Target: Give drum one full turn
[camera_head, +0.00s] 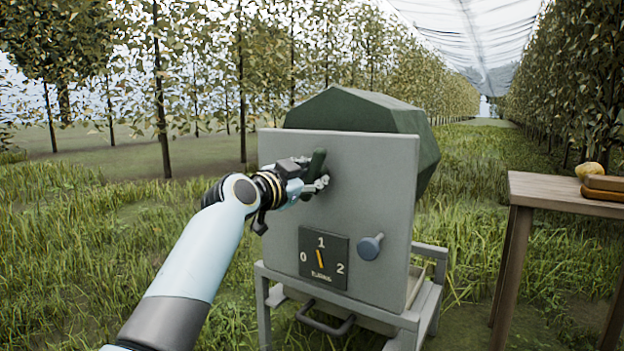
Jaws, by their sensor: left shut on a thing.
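The drum (372,112) is dark green and many-sided, and shows behind a grey upright panel (385,190) on a grey metal stand. My left gripper (316,183) is at the panel's upper left, shut on a dark green crank handle (317,163). The gripper hides part of the handle and where it joins the panel. A blue-grey knob (370,247) is to the right of the plate. My right gripper is out of view.
A wooden table (545,190) stands at the right, with a yellowish fruit (589,170) and a brown wooden tray or board (604,189) on it. A dark pull handle (325,318) is at the stand's lower front. Grass surrounds the stand, with tree rows on both sides.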

